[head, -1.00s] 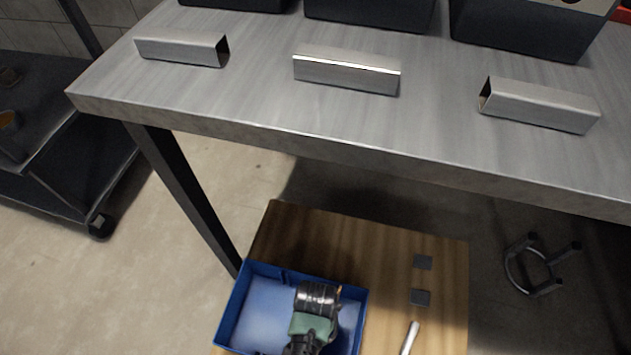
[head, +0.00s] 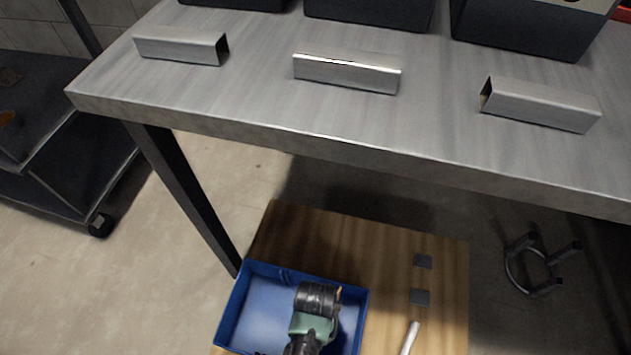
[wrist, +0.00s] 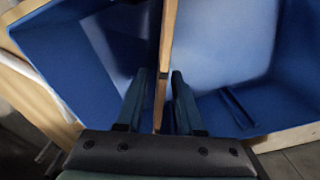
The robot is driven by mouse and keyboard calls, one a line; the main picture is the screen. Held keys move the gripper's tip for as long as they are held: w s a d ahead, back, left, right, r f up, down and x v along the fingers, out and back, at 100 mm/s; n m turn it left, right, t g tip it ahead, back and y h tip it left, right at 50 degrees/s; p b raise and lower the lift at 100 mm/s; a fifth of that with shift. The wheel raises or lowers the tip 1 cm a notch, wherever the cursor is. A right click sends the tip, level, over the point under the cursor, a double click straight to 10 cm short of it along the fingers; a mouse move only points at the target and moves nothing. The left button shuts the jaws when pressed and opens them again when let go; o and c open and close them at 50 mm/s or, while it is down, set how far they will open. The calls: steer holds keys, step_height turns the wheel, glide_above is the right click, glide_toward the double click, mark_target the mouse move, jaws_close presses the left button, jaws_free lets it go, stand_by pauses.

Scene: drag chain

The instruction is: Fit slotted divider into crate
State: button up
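The blue crate (head: 228,318) stands on a low wooden surface and also fills much of the wrist view (wrist: 60,55). In the wrist view a thin wooden divider (wrist: 168,40) is seen nearly edge-on, running up the picture across the crate. My gripper (wrist: 160,72) has one finger on each side of it. A gap shows between the left finger and the wood; the right finger is very close to it. In the head view my gripper (head: 318,325) is over the crate's right part and hides nearly all of the divider. The divider's slots and lower edge are hidden.
A metal bench (head: 250,90) above carries metal channels (head: 346,72) and dark bins (head: 370,12). A bench leg (head: 185,190) stands close behind the crate.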

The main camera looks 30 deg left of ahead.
step_height(320, 180, up, 12)
steer(key=p, duration=0.6)
steer(key=shift+f, duration=0.15)
